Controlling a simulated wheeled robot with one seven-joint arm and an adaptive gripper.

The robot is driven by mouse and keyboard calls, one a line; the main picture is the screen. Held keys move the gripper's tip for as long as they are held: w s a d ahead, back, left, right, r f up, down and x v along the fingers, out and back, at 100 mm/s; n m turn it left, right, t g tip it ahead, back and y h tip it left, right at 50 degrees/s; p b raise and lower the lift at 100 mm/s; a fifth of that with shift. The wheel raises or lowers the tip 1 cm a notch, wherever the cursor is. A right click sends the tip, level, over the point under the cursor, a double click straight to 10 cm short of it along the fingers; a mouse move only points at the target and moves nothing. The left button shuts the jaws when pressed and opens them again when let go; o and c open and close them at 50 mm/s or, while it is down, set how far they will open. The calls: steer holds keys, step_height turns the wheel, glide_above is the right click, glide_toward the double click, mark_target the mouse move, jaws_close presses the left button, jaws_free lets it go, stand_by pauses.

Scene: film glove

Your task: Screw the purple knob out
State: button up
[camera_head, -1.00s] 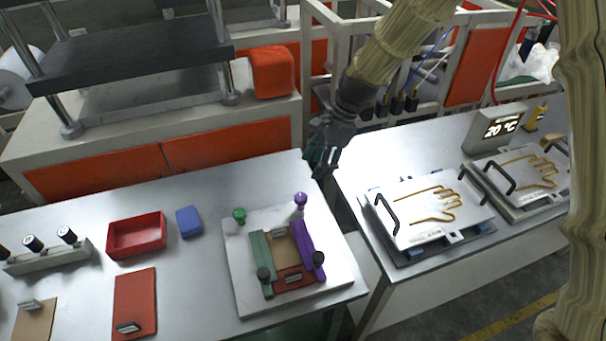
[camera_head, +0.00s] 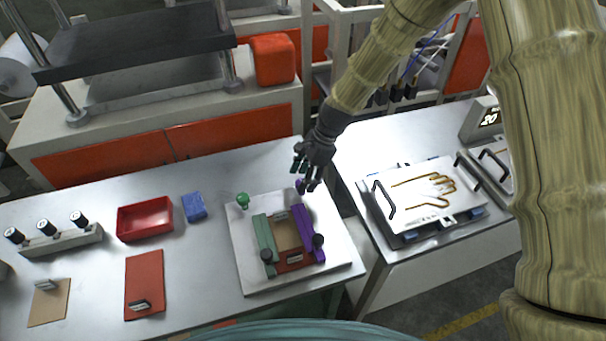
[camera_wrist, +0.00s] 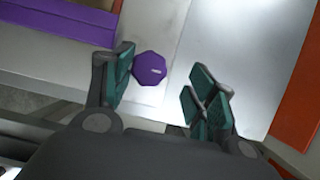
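The purple knob (camera_wrist: 149,68) shows from above in the wrist view, close beside the left finger and between the spread fingers. In the head view the purple knob (camera_head: 301,185) is at the back right corner of the white plate (camera_head: 246,277), partly hidden by my gripper (camera_head: 307,178). My gripper is open, with its fingers wide apart in the wrist view (camera_wrist: 165,90). I cannot tell whether the left finger touches the knob. The purple bar (camera_head: 305,231) lies on the plate in front of the knob.
A green knob (camera_head: 243,200) and green bar (camera_head: 264,243) are on the plate's left side. A red tray (camera_head: 145,219) and blue block (camera_head: 194,207) stand further left. A second table with a hand-shaped mould (camera_head: 421,200) is at the right, across a gap.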

steer(key=shift+s+r, duration=0.2)
steer(key=shift+s, duration=0.4)
steer(key=shift+s+r, duration=0.45)
steer(key=shift+s, duration=0.25)
steer(key=shift+w+f, duration=0.6)
steer(key=shift+w, duration=0.2)
steer(key=c, duration=0.8)
steer(key=shift+r, duration=0.1)
steer(key=shift+c, duration=1)
steer(key=shift+s+a+r, duration=0.1)
steer(key=shift+s+r, duration=0.05)
